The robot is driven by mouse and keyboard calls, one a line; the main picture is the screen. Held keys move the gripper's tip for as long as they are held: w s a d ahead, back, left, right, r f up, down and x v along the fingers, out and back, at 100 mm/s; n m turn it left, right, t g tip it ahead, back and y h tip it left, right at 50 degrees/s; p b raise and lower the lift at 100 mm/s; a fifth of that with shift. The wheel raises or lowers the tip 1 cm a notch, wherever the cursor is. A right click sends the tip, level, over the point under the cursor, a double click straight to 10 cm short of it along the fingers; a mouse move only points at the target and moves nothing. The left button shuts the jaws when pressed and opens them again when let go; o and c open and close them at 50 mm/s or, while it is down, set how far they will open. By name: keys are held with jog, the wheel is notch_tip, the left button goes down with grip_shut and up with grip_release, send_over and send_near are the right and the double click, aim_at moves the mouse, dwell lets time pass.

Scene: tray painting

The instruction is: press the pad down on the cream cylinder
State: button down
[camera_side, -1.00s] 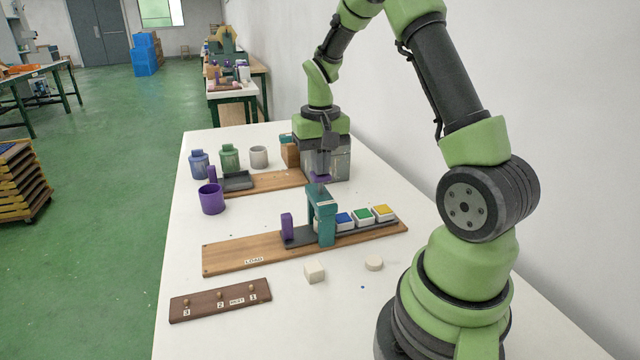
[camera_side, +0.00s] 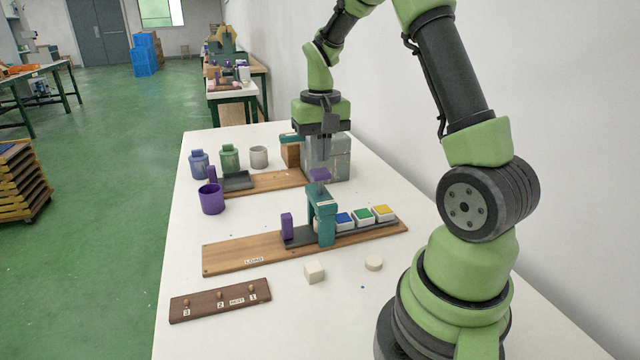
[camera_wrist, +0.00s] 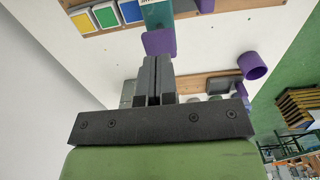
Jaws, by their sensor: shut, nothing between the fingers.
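A cream cylinder (camera_side: 373,263), short and round, stands on the white table in front of the wooden board, apart from the teal press frame. In the wrist view the two dark fingers (camera_wrist: 155,60) lie together. What lies under the teal frame is mostly hidden.
Blue, green and yellow-topped blocks (camera_side: 362,215) sit in the dark tray right of the frame. A cream cube (camera_side: 314,272) and a brown peg board (camera_side: 220,299) are in front.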

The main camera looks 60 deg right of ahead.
jog(key=shift+r, duration=2.55)
jog(key=s+a+r+n+t, duration=0.2)
jog(key=s+a+r+t, duration=0.15)
jog(key=a+r, duration=0.55)
jog(key=s+a+f+n+t+y, duration=0.1)
jog(key=s+a+n+t+y, duration=0.1)
jog(key=s+a, duration=0.7)
jog(key=shift+a+f+n+t, duration=0.2)
jog(key=shift+a+n+t, duration=0.3)
jog(key=shift+a+t, duration=0.4)
